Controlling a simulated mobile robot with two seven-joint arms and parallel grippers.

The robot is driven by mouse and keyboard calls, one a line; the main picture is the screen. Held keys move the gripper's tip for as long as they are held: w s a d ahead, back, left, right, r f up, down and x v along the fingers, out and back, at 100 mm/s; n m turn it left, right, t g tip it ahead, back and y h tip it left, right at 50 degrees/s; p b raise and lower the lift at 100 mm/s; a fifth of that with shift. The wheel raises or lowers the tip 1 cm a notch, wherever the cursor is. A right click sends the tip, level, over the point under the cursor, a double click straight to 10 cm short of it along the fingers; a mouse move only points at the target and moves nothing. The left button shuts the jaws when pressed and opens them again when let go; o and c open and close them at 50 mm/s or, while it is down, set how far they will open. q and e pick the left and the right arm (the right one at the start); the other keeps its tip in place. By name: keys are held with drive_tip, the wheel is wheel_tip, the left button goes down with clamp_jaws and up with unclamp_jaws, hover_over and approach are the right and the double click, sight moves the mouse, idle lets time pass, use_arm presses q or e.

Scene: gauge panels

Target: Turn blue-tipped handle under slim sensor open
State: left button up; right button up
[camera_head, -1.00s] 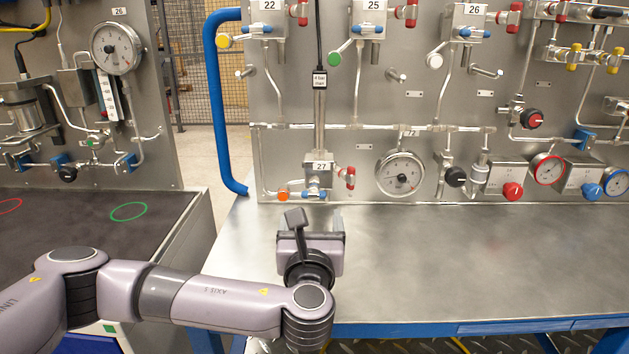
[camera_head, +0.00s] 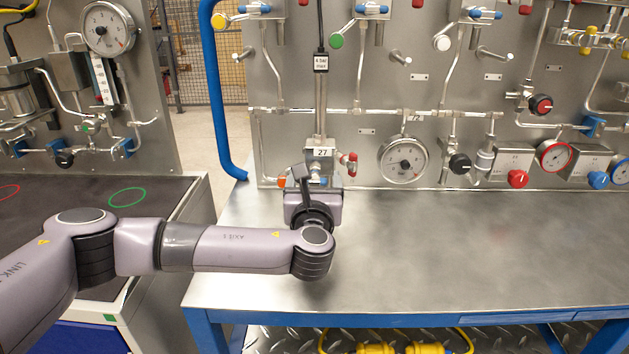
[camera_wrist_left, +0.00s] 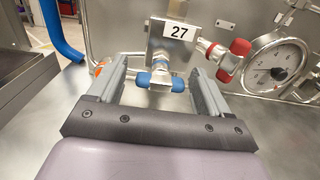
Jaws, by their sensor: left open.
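The slim sensor (camera_head: 320,95) is a thin upright metal cylinder above the metal valve block numbered 27 (camera_head: 319,161). The blue-tipped handle (camera_wrist_left: 160,81) is a short bar with two blue ends at the bottom of that block; in the head view it is partly hidden behind my gripper. My left gripper (camera_wrist_left: 158,72) is open and faces the block. In the wrist view its two fingers stand left and right of the blue ends, with gaps visible. In the head view my left gripper (camera_head: 313,207) is just in front of the panel, low over the bench. My right gripper is not in view.
A red-tipped handle (camera_wrist_left: 240,47) is close right of the right finger, and an orange tip (camera_wrist_left: 99,67) is beside the left finger. A round gauge (camera_head: 403,160) is further right. The steel bench top (camera_head: 450,235) is clear.

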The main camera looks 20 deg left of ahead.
use_arm(q)
drive_tip(key=c, duration=1.1)
drive_tip(key=shift+o, duration=0.3)
drive_tip(key=shift+f+n, duration=0.1)
drive_tip(key=shift+n, duration=0.3)
drive_tip(key=n+b, duration=0.1)
drive_tip(key=n, duration=0.1)
drive_tip(key=shift+f+n, duration=0.15)
drive_tip(key=shift+n, duration=0.25)
drive_tip(key=n+b, duration=0.2)
drive_tip(key=n, duration=0.3)
drive_tip(key=shift+n, duration=0.3)
drive_tip(key=n+b, duration=0.2)
drive_tip(key=n, duration=0.2)
drive_tip(key=n+b, duration=0.1)
drive_tip(key=n, duration=0.3)
drive_tip(key=shift+n, duration=0.3)
